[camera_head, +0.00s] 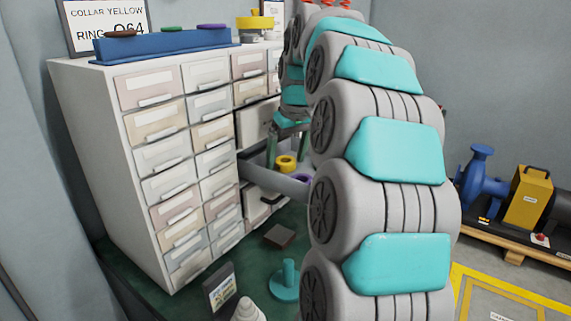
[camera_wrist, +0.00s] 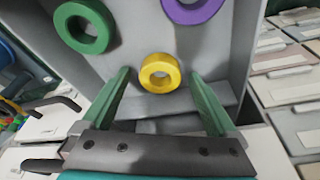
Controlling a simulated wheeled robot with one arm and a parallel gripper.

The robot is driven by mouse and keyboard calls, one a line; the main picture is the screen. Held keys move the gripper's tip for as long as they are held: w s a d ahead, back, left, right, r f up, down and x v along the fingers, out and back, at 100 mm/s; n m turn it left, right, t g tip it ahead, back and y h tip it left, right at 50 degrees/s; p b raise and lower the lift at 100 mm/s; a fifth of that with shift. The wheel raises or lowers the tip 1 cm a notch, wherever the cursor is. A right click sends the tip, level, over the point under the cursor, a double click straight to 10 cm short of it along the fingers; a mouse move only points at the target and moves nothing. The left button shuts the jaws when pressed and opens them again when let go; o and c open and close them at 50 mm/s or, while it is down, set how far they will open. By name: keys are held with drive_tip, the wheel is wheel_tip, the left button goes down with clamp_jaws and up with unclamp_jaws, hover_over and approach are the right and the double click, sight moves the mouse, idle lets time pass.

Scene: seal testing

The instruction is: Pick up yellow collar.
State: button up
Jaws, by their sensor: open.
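The yellow collar (camera_wrist: 147,74) is a short ring with a round hole. It lies in an open grey drawer (camera_wrist: 125,30), near one wall. It also shows in the head view (camera_head: 286,160), below the fingers. My gripper (camera_wrist: 160,73) is open and empty, its green fingers one on each side of the collar in the wrist view. In the head view my gripper (camera_head: 287,145) hangs above the drawer. Whether the fingertips reach down beside the collar I cannot tell. A green ring (camera_wrist: 66,22) and a purple ring (camera_wrist: 192,17) lie apart from it in the same drawer.
The drawer cabinet (camera_head: 85,110) has several closed drawers around the open one. On its top stand a blue rack (camera_head: 165,45) with coloured discs, a sign and a yellow item (camera_head: 255,22). A teal stand (camera_head: 286,288) and a dark block (camera_head: 279,236) are on the green surface below.

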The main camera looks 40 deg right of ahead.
clamp_jaws()
idle(0.6)
